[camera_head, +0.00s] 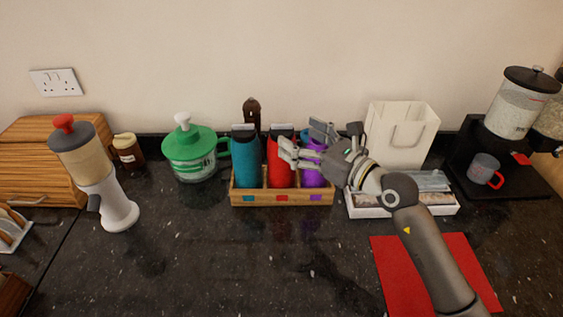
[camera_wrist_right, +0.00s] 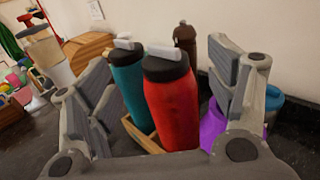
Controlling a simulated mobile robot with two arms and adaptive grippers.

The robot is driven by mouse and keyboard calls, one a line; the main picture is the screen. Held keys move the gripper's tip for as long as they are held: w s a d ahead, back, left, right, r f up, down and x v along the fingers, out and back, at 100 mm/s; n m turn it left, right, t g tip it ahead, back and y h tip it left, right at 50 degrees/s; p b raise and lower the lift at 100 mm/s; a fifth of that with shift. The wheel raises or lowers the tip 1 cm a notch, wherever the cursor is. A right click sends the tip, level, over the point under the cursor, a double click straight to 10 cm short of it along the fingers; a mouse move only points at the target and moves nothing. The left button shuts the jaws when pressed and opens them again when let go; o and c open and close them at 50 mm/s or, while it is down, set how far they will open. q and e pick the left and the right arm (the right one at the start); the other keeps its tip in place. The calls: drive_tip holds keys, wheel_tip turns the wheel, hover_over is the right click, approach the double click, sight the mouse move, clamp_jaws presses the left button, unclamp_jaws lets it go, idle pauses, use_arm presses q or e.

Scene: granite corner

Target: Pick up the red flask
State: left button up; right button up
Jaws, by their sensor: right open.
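The red flask (camera_head: 279,163) stands upright in the middle compartment of a wooden box (camera_head: 283,199), between a teal flask (camera_head: 245,157) on the left and a purple flask (camera_head: 313,170) on the right. My right gripper (camera_head: 302,139) is open at the upper right of the red flask and covers part of the purple one. In the right wrist view, the red flask (camera_wrist_right: 173,105), with its black cap and grey top, shows between the open fingers. The teal flask (camera_wrist_right: 129,83) is behind it to the left, and the purple flask (camera_wrist_right: 213,128) is partly hidden by the right finger. My left gripper is not seen.
A green-lidded jug (camera_head: 190,152) and a white dispenser (camera_head: 105,190) stand to the left. A brown bottle (camera_head: 252,112) is behind the box.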

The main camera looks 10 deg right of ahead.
sight(285, 129)
drive_tip(key=shift+f+p+x, duration=0.15)
drive_tip(key=shift+p+x, duration=0.3)
drive_tip(key=shift+x, duration=1.15)
drive_tip(key=shift+f+p+x, duration=0.2)
drive_tip(key=shift+p+x, duration=0.25)
drive_tip(key=shift+x, duration=1.15)
drive_tip(key=shift+d, duration=0.15)
drive_tip(key=shift+r, duration=0.1)
clamp_jaws()
